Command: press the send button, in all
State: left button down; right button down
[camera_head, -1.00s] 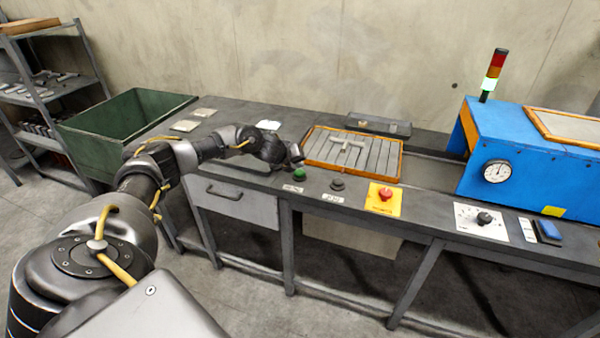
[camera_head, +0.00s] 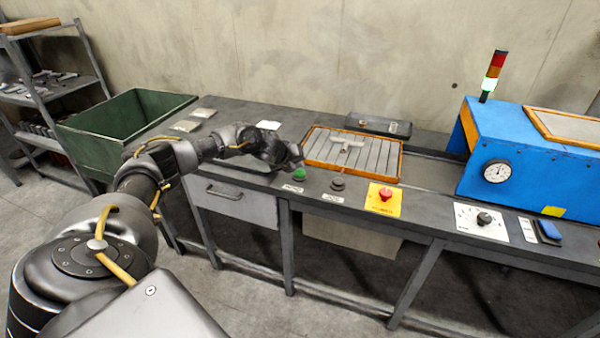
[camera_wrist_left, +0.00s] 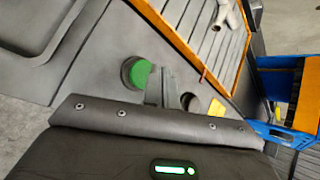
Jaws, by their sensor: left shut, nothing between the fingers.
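A round green button (camera_head: 299,174) stands at the front of the bench, and it also shows in the left wrist view (camera_wrist_left: 138,72). A dark button (camera_head: 338,184) stands to its right, partly hidden behind the fingers in the left wrist view. Both have small white labels below, too small to read. My left gripper (camera_head: 297,157) is shut and empty, just above and behind the green button. In the left wrist view its fingers (camera_wrist_left: 160,85) lie just beside the green button; contact cannot be told. My right gripper is not in view.
An orange-framed slatted tray (camera_head: 352,152) with a grey fitting lies behind the buttons. A red button on a yellow plate (camera_head: 385,195) is to the right, then a dial and the blue machine (camera_head: 520,150). A green bin (camera_head: 125,125) stands left.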

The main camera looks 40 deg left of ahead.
pick_arm(q)
jog(key=shift+f, duration=0.15)
jog(key=shift+f, duration=0.3)
